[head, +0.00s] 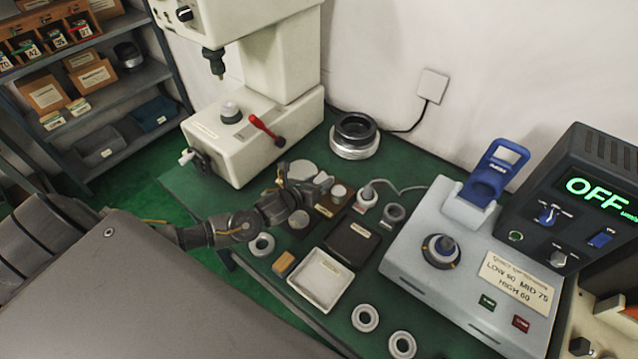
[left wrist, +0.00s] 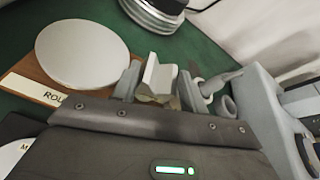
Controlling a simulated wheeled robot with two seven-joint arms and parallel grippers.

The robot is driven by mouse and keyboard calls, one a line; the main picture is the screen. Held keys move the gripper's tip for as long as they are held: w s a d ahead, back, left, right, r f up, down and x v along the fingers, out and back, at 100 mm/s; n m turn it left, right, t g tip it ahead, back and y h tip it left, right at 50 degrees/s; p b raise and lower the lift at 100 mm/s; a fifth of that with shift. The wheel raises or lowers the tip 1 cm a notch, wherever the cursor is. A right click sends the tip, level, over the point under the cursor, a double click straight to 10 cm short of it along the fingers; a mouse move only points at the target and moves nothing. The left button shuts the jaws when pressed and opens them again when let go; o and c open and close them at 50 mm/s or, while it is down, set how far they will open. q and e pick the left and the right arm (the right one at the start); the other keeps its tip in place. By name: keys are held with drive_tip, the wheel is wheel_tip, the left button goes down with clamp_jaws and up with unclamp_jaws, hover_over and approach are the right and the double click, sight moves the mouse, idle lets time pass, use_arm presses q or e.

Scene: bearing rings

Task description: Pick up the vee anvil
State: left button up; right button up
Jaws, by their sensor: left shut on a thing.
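The vee anvil (left wrist: 160,76) is a small pale grey block with a V-shaped notch. In the left wrist view it sits between the fingers of my left gripper (left wrist: 158,86), which is shut on it. In the head view my left gripper (head: 308,186) is over the wooden board (head: 327,207), and the anvil is mostly hidden by the fingers. I cannot tell whether the anvil touches the board. A large round pale disc (left wrist: 82,53) lies left of the gripper in the wrist view. My right gripper is not in view.
A white press (head: 255,120) stands behind, with a red lever. A white tray (head: 320,281), a dark tray (head: 352,240) and several bearing rings (head: 365,318) lie in front.

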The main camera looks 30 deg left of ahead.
use_arm(q)
wheel_tip(320, 180, up, 3)
drive_tip(key=shift+f, duration=0.15)
drive_tip(key=s+d+r+b, duration=0.1)
drive_tip(key=s+d+r, duration=0.1)
drive_tip(key=s+r, duration=0.1)
drive_tip(key=shift+s+d+r, duration=0.25)
drive_tip(key=shift+d+r, duration=0.05)
drive_tip(key=shift+r, duration=0.45)
drive_tip(key=s+d+r, duration=0.1)
drive_tip(key=s, duration=0.1)
drive_tip(key=s+d+r+b, duration=0.1)
drive_tip(key=s+d+r, duration=0.2)
drive_tip(key=s+d, duration=0.1)
drive_tip(key=s, duration=0.1)
drive_tip(key=shift+r, duration=0.35)
drive_tip(key=shift+s+d+r, duration=0.2)
drive_tip(key=shift+s+d, duration=0.1)
drive_tip(key=shift+s, duration=0.15)
drive_tip(key=d+r+m+h, duration=0.1)
drive_tip(key=d, duration=0.4)
drive_tip(key=d+r+m+g+h, duration=0.1)
drive_tip(key=d+r+h, duration=0.1)
drive_tip(key=d, duration=0.3)
drive_tip(key=d+r+m+h, duration=0.1)
drive_tip(key=d+r+m, duration=0.1)
drive_tip(key=d, duration=0.3)
drive_tip(key=shift+w+d+g+h, duration=0.2)
drive_tip(key=shift+g+h, duration=0.1)
drive_tip(key=shift+h, duration=0.1)
